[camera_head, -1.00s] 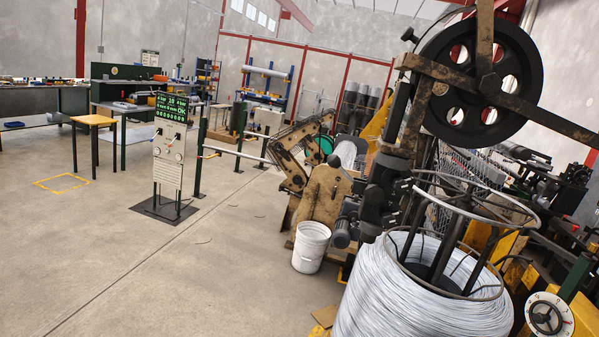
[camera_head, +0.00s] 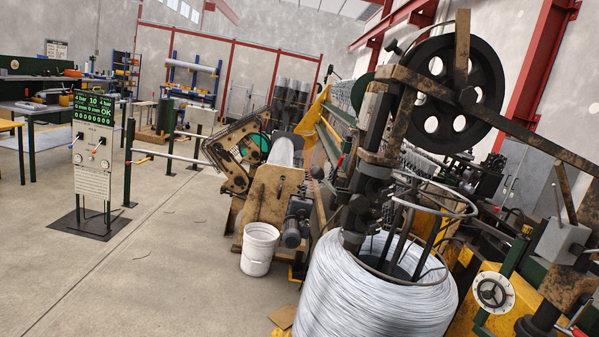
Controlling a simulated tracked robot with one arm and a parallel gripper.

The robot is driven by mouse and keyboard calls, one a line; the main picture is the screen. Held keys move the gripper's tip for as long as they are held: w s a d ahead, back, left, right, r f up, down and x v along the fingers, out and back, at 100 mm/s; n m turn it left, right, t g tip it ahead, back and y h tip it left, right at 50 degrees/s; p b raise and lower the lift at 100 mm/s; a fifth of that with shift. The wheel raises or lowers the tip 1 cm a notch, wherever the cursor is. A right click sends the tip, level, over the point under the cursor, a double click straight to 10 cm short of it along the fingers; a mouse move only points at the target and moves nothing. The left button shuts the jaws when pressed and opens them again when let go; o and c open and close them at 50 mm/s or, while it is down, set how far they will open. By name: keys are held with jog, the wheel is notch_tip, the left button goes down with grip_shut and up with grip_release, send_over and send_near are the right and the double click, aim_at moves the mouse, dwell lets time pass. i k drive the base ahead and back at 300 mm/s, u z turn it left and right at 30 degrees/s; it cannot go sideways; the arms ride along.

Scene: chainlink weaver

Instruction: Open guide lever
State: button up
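I cannot tell for sure which part is the guide lever. A brown bar (camera_head: 565,192) rises from a grey box (camera_head: 562,243) at the right.
A white bucket (camera_head: 259,250) stands on the floor left of the coil. A control panel on a stand (camera_head: 93,160) is at the left. The floor at lower left is clear.

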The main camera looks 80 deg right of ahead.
aim_at(316, 172)
jog(key=z, duration=0.3)
jog(key=i, duration=1.2)
jog(key=z, duration=1.25)
jog(key=i, duration=0.7)
jog(key=z, duration=0.4)
jog(key=k, duration=0.8)
jog(key=z, duration=0.2)
jog(key=i, duration=0.8)
jog(key=u, duration=0.1)
